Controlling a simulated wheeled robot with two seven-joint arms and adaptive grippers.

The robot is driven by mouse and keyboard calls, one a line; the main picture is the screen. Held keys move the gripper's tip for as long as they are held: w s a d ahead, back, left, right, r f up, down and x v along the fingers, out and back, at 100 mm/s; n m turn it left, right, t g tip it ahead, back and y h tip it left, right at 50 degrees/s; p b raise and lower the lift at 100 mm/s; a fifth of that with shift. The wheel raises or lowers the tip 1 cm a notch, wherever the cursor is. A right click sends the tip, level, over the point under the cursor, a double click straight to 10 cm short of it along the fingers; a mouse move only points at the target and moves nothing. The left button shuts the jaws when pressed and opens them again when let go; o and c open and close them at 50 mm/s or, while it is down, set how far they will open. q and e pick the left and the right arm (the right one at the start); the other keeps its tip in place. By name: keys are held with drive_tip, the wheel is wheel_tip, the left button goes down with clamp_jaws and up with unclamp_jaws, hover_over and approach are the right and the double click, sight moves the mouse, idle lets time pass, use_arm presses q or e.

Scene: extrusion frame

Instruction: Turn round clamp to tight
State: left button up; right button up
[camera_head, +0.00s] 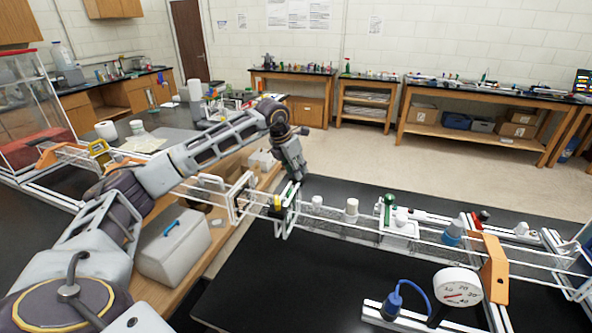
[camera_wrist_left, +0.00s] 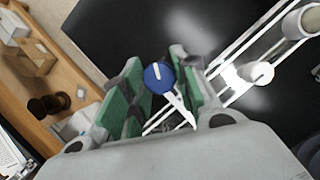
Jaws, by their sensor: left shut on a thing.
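My left gripper (camera_wrist_left: 160,100) has green-padded fingers on both sides of a round blue knob with a white bar (camera_wrist_left: 159,77), seen in the left wrist view. I take this knob to be the round clamp. The fingers are shut on it, though the exact contact is partly hidden. In the head view my left gripper (camera_head: 293,182) points down at the left end of the white rod frame (camera_head: 330,228). The blue knob cannot be made out there. My right gripper is not in view.
A white dial gauge (camera_head: 457,294) and an orange bracket (camera_head: 494,268) stand at the right on the black table. White rods and small cylinders lie along the frame. A grey box (camera_head: 173,243) sits on the wooden shelf to the left.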

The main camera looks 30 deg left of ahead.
use_arm(q)
drive_tip(key=shift+r, duration=0.1)
idle(0.3)
drive_tip(key=o, duration=1)
drive_tip(key=v, duration=1.2)
drive_tip(key=shift+a, duration=0.1)
idle(0.4)
